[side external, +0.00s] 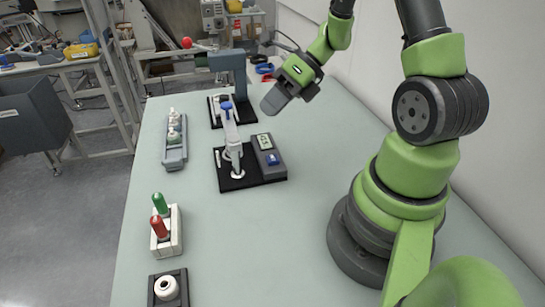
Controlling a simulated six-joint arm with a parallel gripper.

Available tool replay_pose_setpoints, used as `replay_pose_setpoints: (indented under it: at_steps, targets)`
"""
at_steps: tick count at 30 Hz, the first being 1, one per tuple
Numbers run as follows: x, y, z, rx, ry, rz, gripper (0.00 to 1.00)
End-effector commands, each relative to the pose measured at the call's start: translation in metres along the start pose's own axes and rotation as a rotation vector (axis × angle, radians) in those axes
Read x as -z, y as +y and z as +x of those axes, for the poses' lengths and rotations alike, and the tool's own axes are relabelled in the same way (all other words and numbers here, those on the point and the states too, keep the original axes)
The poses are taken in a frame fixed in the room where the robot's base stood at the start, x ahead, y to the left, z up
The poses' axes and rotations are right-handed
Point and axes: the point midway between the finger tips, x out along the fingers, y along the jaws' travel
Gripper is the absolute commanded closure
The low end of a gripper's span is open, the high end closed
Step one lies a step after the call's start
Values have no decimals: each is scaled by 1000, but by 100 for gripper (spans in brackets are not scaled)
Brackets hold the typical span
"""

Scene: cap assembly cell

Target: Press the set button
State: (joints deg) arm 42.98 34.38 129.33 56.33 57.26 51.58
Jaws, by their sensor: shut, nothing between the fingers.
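A grey control box (265,143) sits on the right part of a black base plate (235,183) near the middle of the table. A blue button (273,159) is on its near end, and a pale green panel (264,141) is on its far end. I see no readable "set" label. My gripper (271,106) is shut and empty. It is in the air beyond the control box, its fingers pointing down and left, apart from the button.
A grey press (232,64) with a red-knobbed lever (187,42) stands at the back. A grey rack (175,150) with white parts is at the left. A white holder (176,237) bears green and red pieces. A white ring part (166,288) sits in front.

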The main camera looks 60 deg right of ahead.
Motion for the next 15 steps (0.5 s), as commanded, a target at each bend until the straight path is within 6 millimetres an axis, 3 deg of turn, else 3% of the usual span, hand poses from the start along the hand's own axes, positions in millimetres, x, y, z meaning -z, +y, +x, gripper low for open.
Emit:
replay_pose_setpoints:
  at_steps: [5,15]
  targets:
    - [4,-4,6,-3,1,1,100]
    - [28,-28,39,-4,3,3,100]
